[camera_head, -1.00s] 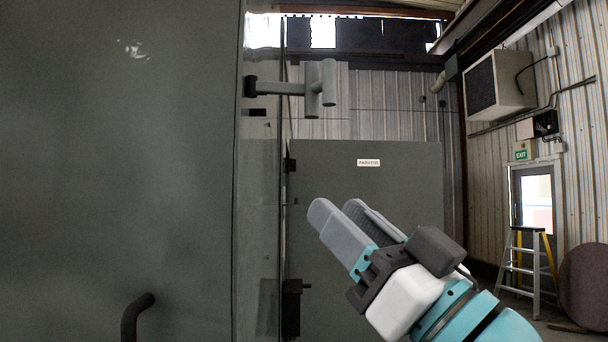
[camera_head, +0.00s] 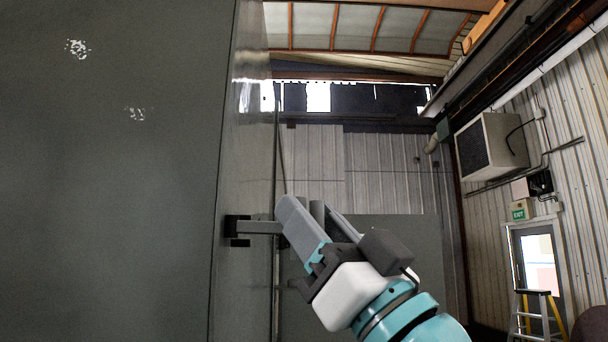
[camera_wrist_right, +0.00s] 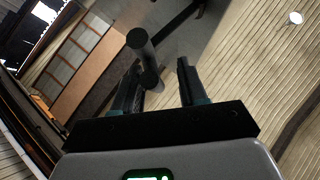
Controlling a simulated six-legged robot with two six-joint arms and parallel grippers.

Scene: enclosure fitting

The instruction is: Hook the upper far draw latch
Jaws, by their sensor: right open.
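The draw latch (camera_head: 258,227) sticks out to the right from a dark mount on the cabinet's edge in the head view. Its grey upright crossbar (camera_head: 317,211) is partly hidden by my right gripper (camera_head: 308,205). The gripper comes up from the lower right, its fingers apart at the latch's height. In the right wrist view, a dark round bar (camera_wrist_right: 147,62), seemingly the latch's crossbar, stands between the two open fingers (camera_wrist_right: 160,85), nearer the left one. I cannot tell whether it touches that finger. My left gripper is out of view.
The large grey cabinet face (camera_head: 110,200) fills the left of the head view. A grey panel (camera_head: 405,245) stands behind the gripper. A stepladder (camera_head: 538,312) and a door (camera_head: 538,265) are far off at the right. The space right of the gripper looks free.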

